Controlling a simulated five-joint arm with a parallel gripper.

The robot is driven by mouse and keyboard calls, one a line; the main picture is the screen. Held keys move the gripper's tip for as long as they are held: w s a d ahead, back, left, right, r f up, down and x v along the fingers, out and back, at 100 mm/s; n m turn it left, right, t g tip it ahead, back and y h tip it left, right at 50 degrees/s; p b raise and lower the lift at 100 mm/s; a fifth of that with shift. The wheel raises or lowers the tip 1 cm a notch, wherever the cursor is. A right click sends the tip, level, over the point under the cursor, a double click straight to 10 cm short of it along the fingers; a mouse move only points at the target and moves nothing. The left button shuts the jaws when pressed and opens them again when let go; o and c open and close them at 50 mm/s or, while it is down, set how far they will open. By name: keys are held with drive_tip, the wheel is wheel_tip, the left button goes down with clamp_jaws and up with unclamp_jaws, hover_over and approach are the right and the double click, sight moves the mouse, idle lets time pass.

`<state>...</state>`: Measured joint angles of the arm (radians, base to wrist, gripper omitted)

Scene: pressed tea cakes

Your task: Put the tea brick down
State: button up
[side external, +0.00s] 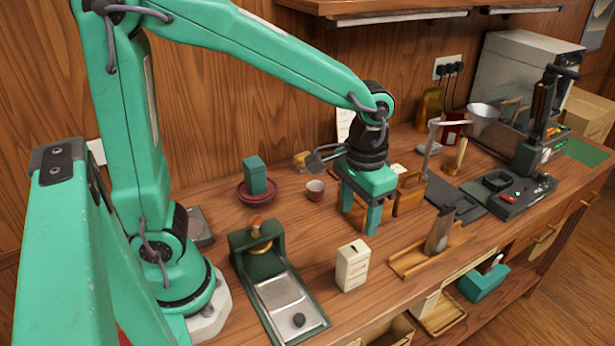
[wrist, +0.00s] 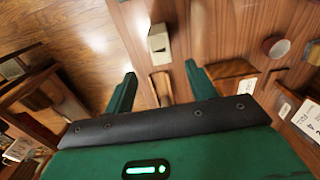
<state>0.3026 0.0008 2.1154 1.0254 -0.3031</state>
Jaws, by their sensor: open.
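My gripper (side external: 360,221) is open and empty over the middle of the bench, with its fingers pointing down; both fingers also show in the wrist view (wrist: 160,72). No block sits between them. I cannot tell for sure which item is the tea brick. An upright green block (side external: 255,174) stands on a red-brown saucer (side external: 258,197), to the left of my gripper. A pale upright carton (side external: 352,265) with small markings stands in front of my gripper, apart from it. The carton also shows beyond the fingers in the wrist view (wrist: 158,42).
A small cup (side external: 315,190) stands left of my gripper. A dark green press-like stand with a metal plate (side external: 290,297) lies front left. Bare wood shows between saucer and carton.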

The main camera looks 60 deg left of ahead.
drive_tip(key=shift+a+r, duration=0.1)
drive_tip(key=s+a+r+t, duration=0.5)
drive_tip(key=s+a+r, duration=0.2)
drive_tip(key=s+a, duration=0.2)
drive_tip(key=shift+s+a+t, duration=0.3)
drive_tip(key=shift+a, duration=0.1)
